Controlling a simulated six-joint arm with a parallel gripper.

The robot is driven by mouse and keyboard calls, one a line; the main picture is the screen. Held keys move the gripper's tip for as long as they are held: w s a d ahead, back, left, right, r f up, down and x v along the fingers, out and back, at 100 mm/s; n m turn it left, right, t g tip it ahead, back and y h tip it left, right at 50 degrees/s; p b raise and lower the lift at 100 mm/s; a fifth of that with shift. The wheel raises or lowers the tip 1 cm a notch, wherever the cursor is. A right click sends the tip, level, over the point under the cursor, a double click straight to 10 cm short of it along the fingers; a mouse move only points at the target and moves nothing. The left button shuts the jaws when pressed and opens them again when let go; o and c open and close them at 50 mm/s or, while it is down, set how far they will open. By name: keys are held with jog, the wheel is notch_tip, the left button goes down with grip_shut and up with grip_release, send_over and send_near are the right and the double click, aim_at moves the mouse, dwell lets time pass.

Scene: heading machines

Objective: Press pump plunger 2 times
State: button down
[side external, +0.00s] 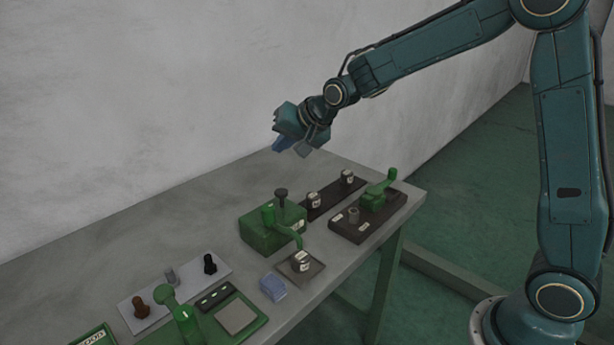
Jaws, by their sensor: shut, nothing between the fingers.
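The pump is a green box (263,238) with a curved green spout and a dark plunger knob (281,193) standing up on a thin rod from its top. It sits near the middle of the grey table (165,235). The plunger stands raised. My gripper (292,149) is shut and empty, in the air above the table's far side. It is higher in the picture than the plunger and clear of it. A white labelled jar (300,261) stands on a small square plate under the spout.
A dark strip with small labelled jars (314,201) lies right of the pump. A dark board with a green crank (376,195) is near the right edge. A blue block (272,287), a stamp-like green press (180,318) and a white rack (172,287) stand front left. The far left tabletop is clear.

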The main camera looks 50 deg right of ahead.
aim_at(279, 191)
jog(key=shift+f, duration=0.2)
jog(key=shift+f, duration=4.2)
jog(key=shift+f, duration=1.4)
dwell(0.8)
jog(key=shift+r, duration=1.35)
jog(key=shift+r, duration=0.15)
